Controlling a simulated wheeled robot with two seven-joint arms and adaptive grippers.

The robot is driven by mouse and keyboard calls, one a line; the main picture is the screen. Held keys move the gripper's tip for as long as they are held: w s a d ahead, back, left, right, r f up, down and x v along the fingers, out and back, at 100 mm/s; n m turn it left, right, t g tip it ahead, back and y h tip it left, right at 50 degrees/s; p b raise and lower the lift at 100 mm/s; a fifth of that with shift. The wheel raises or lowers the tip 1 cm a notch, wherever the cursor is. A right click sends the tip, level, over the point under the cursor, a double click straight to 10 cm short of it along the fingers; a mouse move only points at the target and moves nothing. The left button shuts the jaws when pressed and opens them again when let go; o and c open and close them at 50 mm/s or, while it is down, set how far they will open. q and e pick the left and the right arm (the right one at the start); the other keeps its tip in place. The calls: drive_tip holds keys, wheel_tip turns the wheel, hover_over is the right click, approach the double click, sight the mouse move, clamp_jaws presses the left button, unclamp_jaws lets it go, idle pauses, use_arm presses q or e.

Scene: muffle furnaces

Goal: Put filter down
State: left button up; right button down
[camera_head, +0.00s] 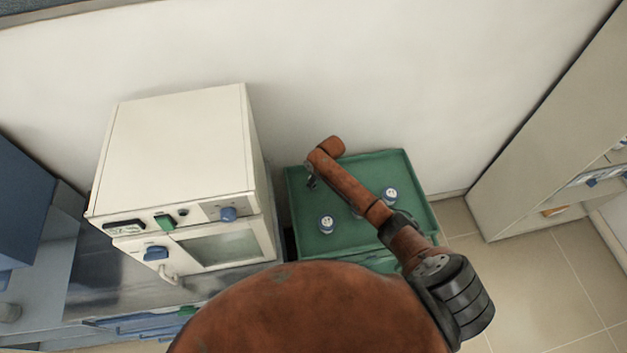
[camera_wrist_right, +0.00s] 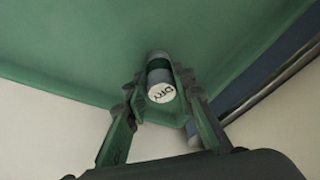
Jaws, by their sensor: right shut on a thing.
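The filter (camera_wrist_right: 162,92), a small grey cylinder with a dark green band and a white end marked with dark writing, is between the two fingers of my right gripper (camera_wrist_right: 158,98) in the right wrist view. The fingers are shut on it. Green surface of the table fills the view behind it; I cannot tell whether the filter touches it. In the head view my right arm reaches over the green table (camera_head: 304,205), and only a small dark part of the gripper (camera_head: 311,182) shows beside the arm. The filter cannot be made out there. My left gripper is not in view.
A white muffle furnace (camera_head: 180,180) stands close left. A wall is behind and a light cabinet (camera_head: 540,140) is at right.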

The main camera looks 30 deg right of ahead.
drive_tip(key=shift+f, duration=0.15)
drive_tip(key=c, duration=1.6)
unclamp_jaws()
drive_tip(key=v, duration=1.2)
drive_tip(key=shift+r, duration=0.2)
